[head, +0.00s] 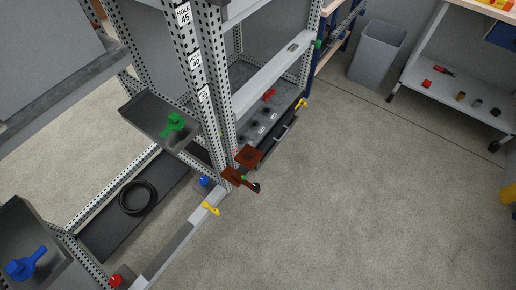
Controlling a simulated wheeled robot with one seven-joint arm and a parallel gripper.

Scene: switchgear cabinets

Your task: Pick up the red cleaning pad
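No thing in the head view is clearly a red cleaning pad. A small red block (427,84) lies on the lower shelf of the cart at the right; it is too small to tell whether it is a pad. Two flat brownish-red squares (249,156) sit low at the corner post of the open metal frame, with a small black and green piece beside them; I cannot tell what they are. My gripper is not in view.
The perforated frame (194,80) holds trays with a green handle (173,124) and a blue handle (27,263). A black cable coil (138,198) lies low inside. A grey bin (377,52) stands near the cart (452,86). The floor (350,190) at centre right is clear.

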